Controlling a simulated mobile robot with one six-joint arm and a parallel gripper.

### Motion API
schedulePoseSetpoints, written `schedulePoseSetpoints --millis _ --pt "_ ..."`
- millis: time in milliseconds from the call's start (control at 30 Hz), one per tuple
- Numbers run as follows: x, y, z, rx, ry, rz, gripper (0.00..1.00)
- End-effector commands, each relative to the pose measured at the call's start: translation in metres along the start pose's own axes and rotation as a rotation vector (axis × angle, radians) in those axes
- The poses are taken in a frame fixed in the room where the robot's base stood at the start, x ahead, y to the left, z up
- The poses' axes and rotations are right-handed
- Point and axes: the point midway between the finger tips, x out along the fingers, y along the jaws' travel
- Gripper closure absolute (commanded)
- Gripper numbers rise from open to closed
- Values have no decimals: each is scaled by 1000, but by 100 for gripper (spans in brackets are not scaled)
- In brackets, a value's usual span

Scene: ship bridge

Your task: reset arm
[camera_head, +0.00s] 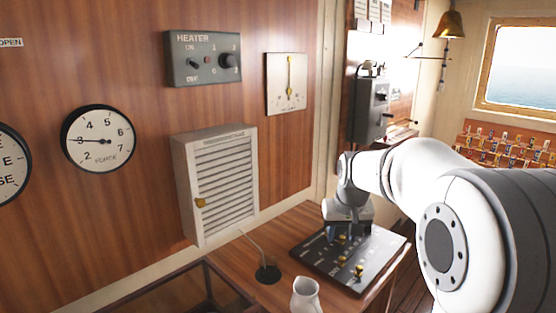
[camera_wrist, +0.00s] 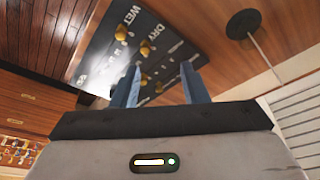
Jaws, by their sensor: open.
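My gripper (camera_head: 346,229) is low over a dark switch panel (camera_head: 318,262) that lies on the wooden desk. The panel has several small brass knobs and white lettering. In the wrist view my gripper (camera_wrist: 160,84) shows two blue fingers spread apart, with nothing between them but the panel beyond. The panel (camera_wrist: 100,70) carries the words WET and DRY in that view. Part of the panel is hidden behind my wrist and fingers. I cannot tell whether the fingertips touch a knob.
A white jug (camera_head: 306,296) stands at the desk's front edge. A thin rod rises from a dark round base (camera_head: 267,274) left of the panel. A louvred cabinet (camera_head: 217,184), a heater control box (camera_head: 203,58) and a yellow-knobbed plate (camera_head: 286,84) are on the wall.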

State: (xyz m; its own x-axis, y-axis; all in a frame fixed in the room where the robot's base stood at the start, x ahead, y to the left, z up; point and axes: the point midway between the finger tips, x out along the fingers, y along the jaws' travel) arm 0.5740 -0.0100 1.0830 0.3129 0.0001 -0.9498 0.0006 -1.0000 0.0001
Motion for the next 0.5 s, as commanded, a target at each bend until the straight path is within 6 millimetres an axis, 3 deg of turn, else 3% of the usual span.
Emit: schedulePoseSetpoints --millis 200,500 --pt "-28 -4 82 -2 -27 0 60" --pt "-41 -8 198 -4 -65 1 60"
